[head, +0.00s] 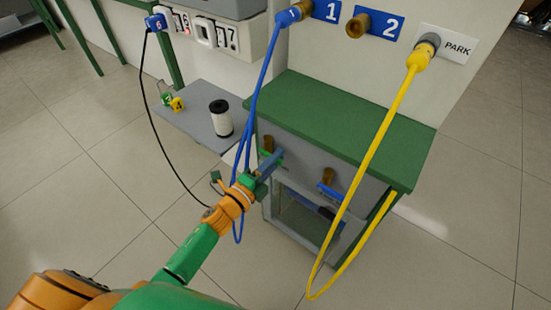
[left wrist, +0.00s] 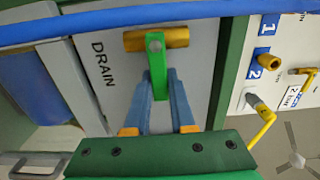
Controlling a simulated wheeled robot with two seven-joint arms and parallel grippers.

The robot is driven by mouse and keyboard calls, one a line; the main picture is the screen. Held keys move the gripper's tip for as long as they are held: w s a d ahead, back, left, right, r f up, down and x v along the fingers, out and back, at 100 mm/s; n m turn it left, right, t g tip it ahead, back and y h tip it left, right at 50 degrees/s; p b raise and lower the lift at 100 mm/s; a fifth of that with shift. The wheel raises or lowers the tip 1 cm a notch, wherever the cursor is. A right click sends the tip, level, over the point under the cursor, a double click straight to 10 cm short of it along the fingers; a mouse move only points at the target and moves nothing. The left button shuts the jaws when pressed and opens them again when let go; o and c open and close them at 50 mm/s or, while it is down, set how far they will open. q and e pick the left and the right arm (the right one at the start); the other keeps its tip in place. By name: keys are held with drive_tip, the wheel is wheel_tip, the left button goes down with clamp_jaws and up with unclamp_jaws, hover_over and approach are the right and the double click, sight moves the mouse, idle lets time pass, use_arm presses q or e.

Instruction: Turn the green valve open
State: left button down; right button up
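The green valve is a green lever handle (left wrist: 158,68) on a brass fitting (left wrist: 156,39), beside the word DRAIN in the left wrist view. In the head view its handle (head: 266,153) shows on the grey front of the green-topped bench, partly hidden by my gripper. My left gripper (head: 272,160) reaches the handle from the front. In the left wrist view its two blue-grey fingers (left wrist: 160,82) lie on either side of the handle, close against it, and look shut on it. My right gripper is in neither view.
A second brass valve with a blue handle (head: 330,190) sits to the right. A blue hose (head: 257,95) hangs close to my left gripper, and a yellow hose (head: 375,160) loops at the right. A white spool (head: 221,118) stands on a grey shelf (head: 190,118). The floor in front is clear.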

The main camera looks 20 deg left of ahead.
sight(271, 131)
use_arm(q)
wheel_tip(271, 131, up, 2)
drive_tip(key=n+p, duration=0.3)
drive_tip(key=n, duration=0.1)
drive_tip(key=shift+a, duration=0.15)
drive_tip(key=n, duration=0.1)
drive_tip(key=n+p, duration=0.1)
drive_tip(key=r+n+p, duration=0.1)
drive_tip(key=shift+w+a+n, duration=0.2)
drive_tip(key=shift+a+n, duration=0.1)
drive_tip(key=shift+n, duration=0.1)
drive_tip(key=n, duration=0.1)
drive_tip(key=n+p, duration=0.1)
drive_tip(key=shift+w+a+r+n, duration=0.1)
drive_tip(key=shift+a+r+n, duration=0.2)
drive_tip(key=shift+a+r, duration=0.1)
drive_tip(key=n, duration=0.1)
drive_tip(key=a+n, duration=0.1)
drive_tip(key=n, duration=0.1)
drive_tip(key=shift+w+r+n+p, duration=0.2)
drive_tip(key=shift+n+p, duration=0.1)
drive_tip(key=shift+w+a+n, duration=0.15)
drive_tip(key=shift+a+n, duration=0.25)
drive_tip(key=shift+n, duration=0.6)
drive_tip(key=shift+w+a+n, duration=0.1)
drive_tip(key=shift+a+n, duration=0.25)
drive_tip(key=shift+n, duration=0.65)
drive_tip(key=shift+r, duration=0.1)
drive_tip(key=c, duration=0.8)
unclamp_jaws()
